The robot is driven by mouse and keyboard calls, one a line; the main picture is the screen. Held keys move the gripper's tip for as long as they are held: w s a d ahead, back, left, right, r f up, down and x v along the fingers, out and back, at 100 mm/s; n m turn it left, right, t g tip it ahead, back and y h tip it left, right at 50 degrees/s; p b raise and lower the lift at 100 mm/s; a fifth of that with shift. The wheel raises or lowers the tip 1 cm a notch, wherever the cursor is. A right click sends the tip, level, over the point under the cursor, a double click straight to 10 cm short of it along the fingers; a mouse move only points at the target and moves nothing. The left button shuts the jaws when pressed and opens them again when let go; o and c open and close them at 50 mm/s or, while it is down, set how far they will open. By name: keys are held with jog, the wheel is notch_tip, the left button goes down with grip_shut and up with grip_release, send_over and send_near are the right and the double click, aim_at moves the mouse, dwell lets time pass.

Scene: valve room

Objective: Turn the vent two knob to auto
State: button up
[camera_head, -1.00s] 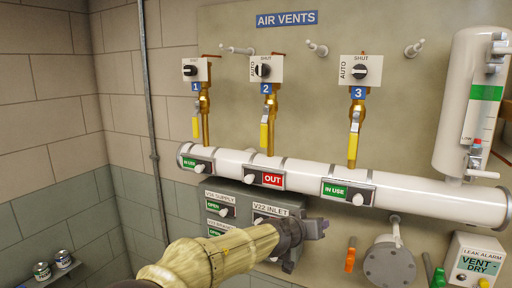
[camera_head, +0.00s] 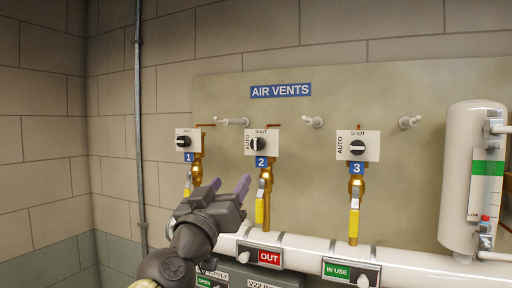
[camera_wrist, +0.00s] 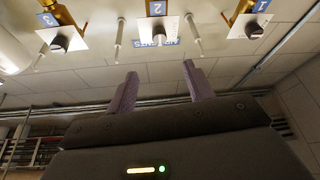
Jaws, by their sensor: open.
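The vent two knob (camera_head: 258,143) is a black rotary knob on a white plate, above a blue label "2". The plate has "SHUT" at its top and "AUTO" up its left side. The knob also shows upside down at the top of the wrist view (camera_wrist: 157,31). My gripper (camera_head: 229,183) is open and empty, below and left of knob two in the head view, apart from it. Its two purple fingers (camera_wrist: 159,70) stand apart in the wrist view, with nothing between them.
Similar knobs one (camera_head: 184,142) and three (camera_head: 357,147) flank knob two. Brass valves with yellow handles (camera_head: 260,211) hang below, over a white pipe (camera_head: 400,262). White pegs (camera_head: 313,122) stick out of the panel. A white cylinder (camera_head: 465,215) stands at right.

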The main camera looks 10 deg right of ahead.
aim_at(256, 146)
jog(key=p+x, duration=0.8)
jog(key=x, duration=0.8)
jog(key=shift+w+d+r+p, duration=0.15)
jog(key=shift+w+d+p, duration=0.1)
jog(key=shift+w+p, duration=0.1)
jog(key=shift+w+d, duration=0.15)
jog(key=shift+w, duration=0.15)
jog(key=shift+s, duration=0.15)
jog(key=shift+c, duration=0.6)
jog(key=c, duration=0.9)
jog(key=shift+o, duration=0.3)
